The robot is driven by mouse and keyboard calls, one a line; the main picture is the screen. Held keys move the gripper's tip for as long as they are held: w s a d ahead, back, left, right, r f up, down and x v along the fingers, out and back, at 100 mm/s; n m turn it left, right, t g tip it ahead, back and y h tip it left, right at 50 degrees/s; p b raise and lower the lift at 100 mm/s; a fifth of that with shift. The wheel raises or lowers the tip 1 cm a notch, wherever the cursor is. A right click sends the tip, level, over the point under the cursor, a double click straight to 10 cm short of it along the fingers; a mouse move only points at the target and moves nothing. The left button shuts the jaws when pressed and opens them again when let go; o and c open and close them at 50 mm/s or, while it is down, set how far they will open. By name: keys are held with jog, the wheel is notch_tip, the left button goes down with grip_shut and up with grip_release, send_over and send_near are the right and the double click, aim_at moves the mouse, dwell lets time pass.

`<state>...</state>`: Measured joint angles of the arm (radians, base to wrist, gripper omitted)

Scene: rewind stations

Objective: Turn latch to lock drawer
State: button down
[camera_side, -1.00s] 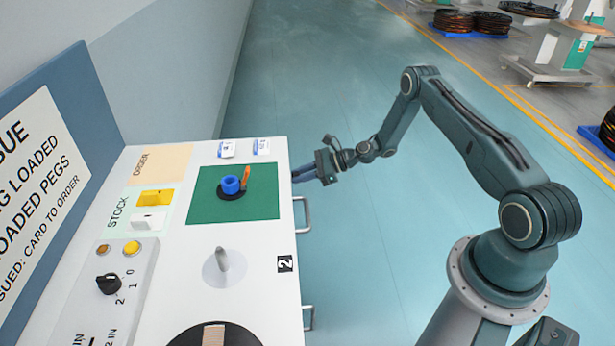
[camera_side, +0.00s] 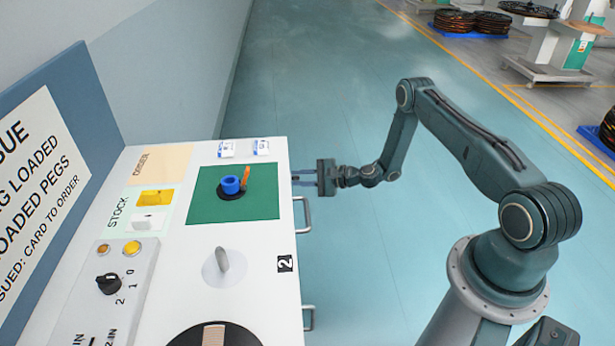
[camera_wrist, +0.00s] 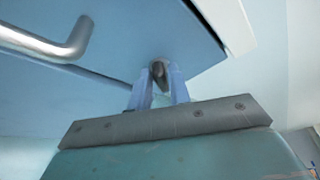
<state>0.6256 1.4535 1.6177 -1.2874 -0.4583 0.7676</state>
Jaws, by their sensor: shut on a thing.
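The drawer latch (camera_wrist: 159,72) is a small dark knob on the drawer's blue-grey front (camera_wrist: 120,30) in the wrist view. My gripper (camera_wrist: 162,82) has its two bluish fingers on either side of the latch, shut on it. In the side view my gripper (camera_side: 303,180) reaches the bench's front face from the right, and the latch is hidden there below the bench edge. The drawer's metal handle (camera_wrist: 50,42) is at the upper left of the wrist view and shows below the bench edge in the side view (camera_side: 307,214). The latch's exact angle is hard to read.
The bench top carries a green mat (camera_side: 265,205) with a blue ring (camera_side: 231,185) and an orange piece (camera_side: 245,174). A grey upright peg (camera_side: 222,260) stands nearer. A second handle (camera_side: 309,318) is lower on the front.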

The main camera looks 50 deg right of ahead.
jog(key=shift+a+f+n+t, duration=0.1)
jog(key=shift+n+t, duration=0.3)
jog(key=shift+n, duration=0.4)
jog(key=shift+a+f+n+t, duration=0.1)
jog(key=shift+n+t, duration=0.3)
jog(key=shift+n, duration=0.4)
jog(key=shift+w, duration=0.1)
jog(key=c, duration=1.4)
grip_release()
jog(key=shift+c, duration=0.2)
jog(key=shift+d, duration=0.1)
jog(key=shift+r, duration=0.1)
notch_tip(320, 180, up, 20)
